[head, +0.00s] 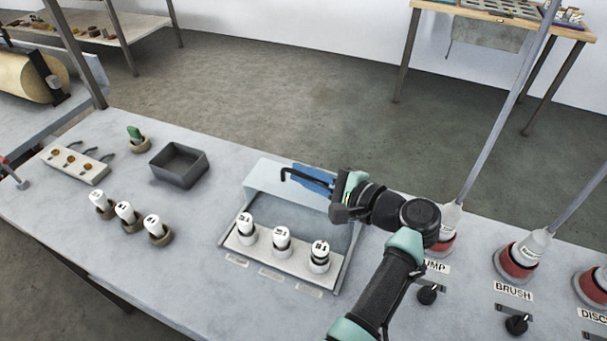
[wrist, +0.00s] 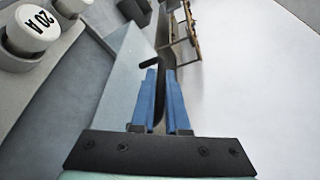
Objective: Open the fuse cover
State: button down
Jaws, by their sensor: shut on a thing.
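The fuse cover (head: 265,178) is a pale grey-blue panel, raised at the back of the fuse holder base (head: 262,254). Several white fuses' row stands uncovered in front of it, including the left fuse (head: 248,232) and right fuse (head: 320,256). My gripper (head: 308,178) has blue fingers, shut on the cover's black handle (head: 287,173). In the wrist view, the handle (wrist: 159,100) lies between the blue fingers (wrist: 162,90), with the cover (wrist: 124,82) beside them on the left. My wrist hides the cover's right end.
A grey open tray (head: 180,166) stands left of the cover. Loose white fuses (head: 125,213) and a green-topped one (head: 135,134) sit in round holders farther left. Red-based posts (head: 517,262) and black knobs (head: 428,294) stand at the right. Bare bench lies in front.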

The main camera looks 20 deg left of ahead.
jog(key=c, duration=1.2)
grip_release()
jog(key=shift+w, duration=0.1)
jog(key=v, duration=1.3)
jog(key=w+d+r+n+t+h+p, duration=0.2)
jog(key=r+t+h, duration=0.15)
jog(key=r, duration=0.45)
jog(key=w+d+r+n+t+h+p, duration=0.1)
jog(key=w+r+t+h+p, duration=0.2)
jog(key=r, duration=0.5)
jog(key=w+d+r+n+t+h, duration=0.2)
jog(key=r+t+h, duration=0.15)
jog(key=r, duration=0.45)
jog(key=s+r+n+t+h+p, duration=0.1)
jog(key=s+r+t, duration=0.3)
jog(key=r, duration=0.6)
jog(key=s+r+n+t+h+p, duration=0.1)
jog(key=s+r+t, duration=0.3)
jog(key=s+r, duration=0.4)
jog(key=s+a+r+n+t+h+p, duration=0.1)
jog(key=s+r+n+t+h+p, duration=0.1)
jog(key=s+r, duration=0.5)
notch_tip(320, 180, up, 5)
jog(key=shift+r+n+t+h, duration=0.15)
jog(key=shift+n+t+h, duration=0.35)
jog(key=shift+t, duration=0.7)
